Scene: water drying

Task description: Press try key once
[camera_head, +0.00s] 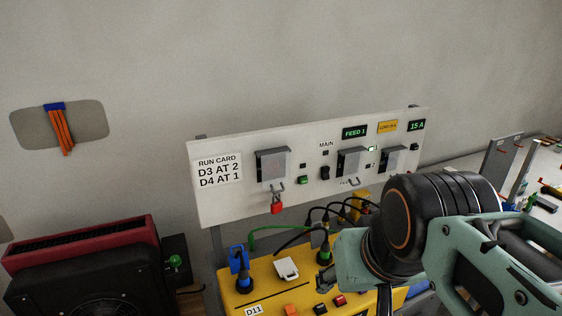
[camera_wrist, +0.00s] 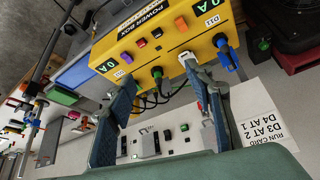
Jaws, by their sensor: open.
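I cannot read a "try" label in either view, so I cannot tell which key it is. The white panel (camera_head: 225,205) carries a small green button (camera_head: 303,180) and a black switch (camera_head: 325,173) below "MAIN". The yellow power box (camera_head: 238,300) stands below it. Its orange key (camera_head: 291,309), black key (camera_head: 320,308) and red key (camera_head: 340,300) show along its front. My arm hides the box's right part in the head view.
A red padlock (camera_head: 277,204) hangs at the panel's left grey cover (camera_head: 272,163). Blue plug (camera_head: 240,268), white plug (camera_head: 287,268) and dark cables stand on the box. A red-topped fan unit (camera_head: 85,240) stands left. A cluttered bench (camera_head: 543,200) lies right.

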